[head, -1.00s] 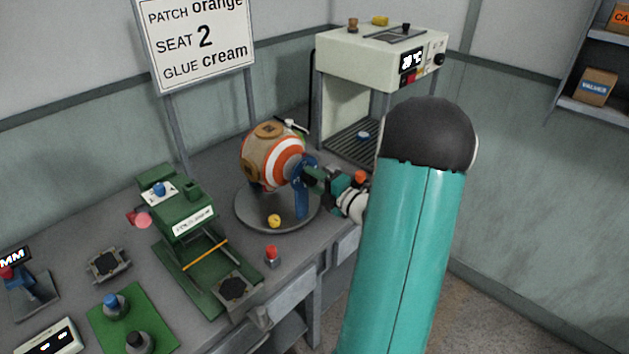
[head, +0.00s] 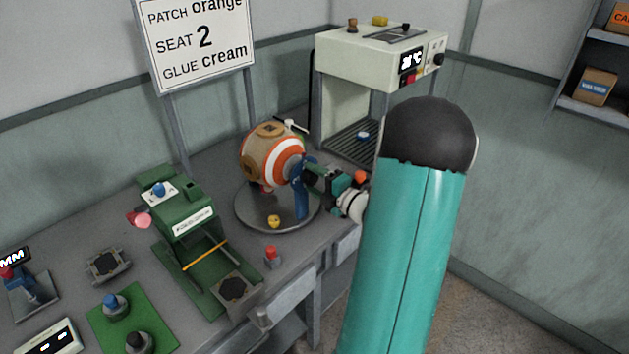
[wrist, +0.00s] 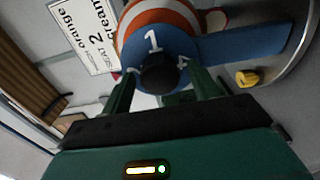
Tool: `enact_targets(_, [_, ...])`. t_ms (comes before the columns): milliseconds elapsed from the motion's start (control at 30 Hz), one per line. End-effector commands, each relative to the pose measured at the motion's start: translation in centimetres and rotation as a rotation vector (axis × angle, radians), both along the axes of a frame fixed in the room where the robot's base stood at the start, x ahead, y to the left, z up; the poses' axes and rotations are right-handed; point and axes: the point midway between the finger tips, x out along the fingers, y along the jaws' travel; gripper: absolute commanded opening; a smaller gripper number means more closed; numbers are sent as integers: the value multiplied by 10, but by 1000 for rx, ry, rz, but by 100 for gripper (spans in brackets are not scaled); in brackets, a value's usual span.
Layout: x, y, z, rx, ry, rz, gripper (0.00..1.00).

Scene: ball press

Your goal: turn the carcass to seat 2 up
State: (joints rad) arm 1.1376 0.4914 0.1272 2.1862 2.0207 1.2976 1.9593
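The carcass (head: 287,146) is a ball with orange and white rings and tan patches, held by a blue bracket on a round grey turntable base (head: 248,212). One tan patch faces up; its number is not readable. In the wrist view the blue hub (wrist: 140,50) shows a "1" at the top and a partly hidden "4" at the right. A black knob (wrist: 159,74) sticks out of the hub. My gripper (wrist: 160,82) is at the hub, its green fingers on either side of the knob with small gaps showing.
A sign (head: 203,40) reads patch orange, seat 2, glue cream. A green press (head: 185,215) stands left of the turntable, and an oven (head: 375,55) behind right. A red button (head: 272,253) sits in front. A yellow knob (wrist: 247,79) is on the turntable.

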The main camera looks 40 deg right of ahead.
Motion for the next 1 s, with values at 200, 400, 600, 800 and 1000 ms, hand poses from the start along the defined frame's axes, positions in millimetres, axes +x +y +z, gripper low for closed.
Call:
enact_targets(200, [-3,0,0,0,0,1,61])
enact_targets(400, [-29,-1,0,0,1,-3,61])
enact_targets(600, [-73,-3,0,0,1,-4,61])
enact_targets(800, [-114,-3,0,0,1,-2,61])
enact_targets(1000, [-136,-4,0,0,0,-1,61])
